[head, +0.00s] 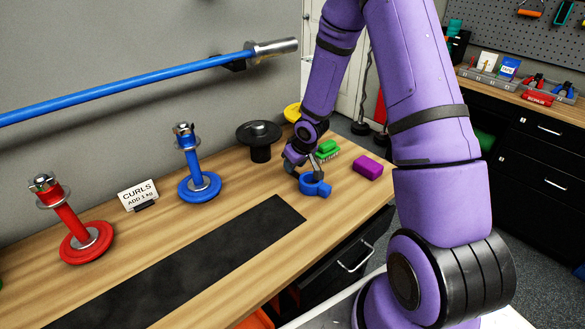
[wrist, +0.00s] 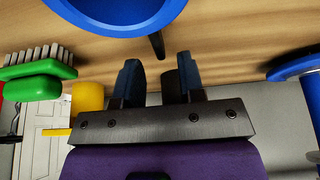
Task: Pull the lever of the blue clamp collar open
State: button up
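The blue clamp collar (head: 318,187) lies on the wooden bench top at the right end. In the wrist view its blue ring (wrist: 115,12) is cut off by the top edge. A short dark lever (wrist: 157,45) sticks out from it, its end just beyond and between my fingertips. My gripper (head: 301,172) is low over the bench at the collar's left side. In the wrist view my gripper (wrist: 158,72) has its two fingers apart with a gap between them; whether either touches the lever I cannot tell.
A green brush (head: 327,148) and a purple block (head: 368,167) lie close behind and right of the collar. A black stand (head: 260,150), blue post (head: 195,165), red post (head: 78,218) and card (head: 138,195) stand along the wall. A black mat (head: 190,270) lies in front.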

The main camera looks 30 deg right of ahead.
jog(key=v, duration=0.8)
dwell(0.5)
